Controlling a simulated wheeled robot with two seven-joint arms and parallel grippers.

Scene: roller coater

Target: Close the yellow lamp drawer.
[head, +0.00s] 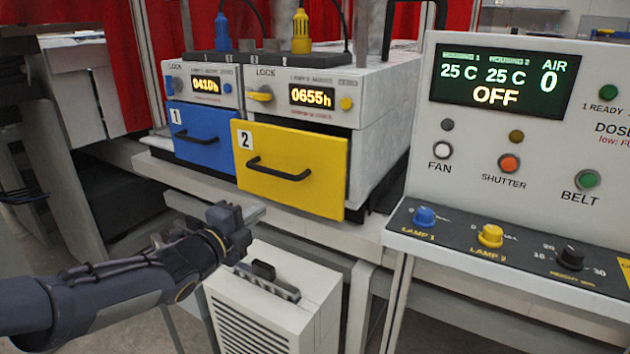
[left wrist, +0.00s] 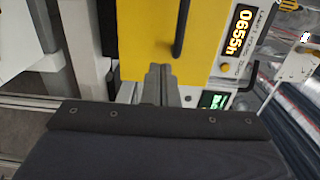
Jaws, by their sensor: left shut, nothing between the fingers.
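The yellow lamp drawer (head: 325,180), marked 2, has a black bar handle (head: 280,170). Its front stands forward of the blue drawer (head: 200,135), marked 1, so it is partly pulled out. My left gripper (head: 232,222) is shut and empty, in front of and below the drawers, near the yellow drawer's lower left corner. In the left wrist view, the shut fingers (left wrist: 158,85) point toward the edge of the yellow front (left wrist: 145,35), with the handle (left wrist: 180,28) farther along it. I cannot tell whether they touch it. My right gripper is not in view.
A yellow lock knob (head: 260,94) and a display reading 0655h (head: 312,96) sit above the yellow drawer. A white vented box (head: 275,300) stands below it. A control panel (head: 500,150) stands close on the right.

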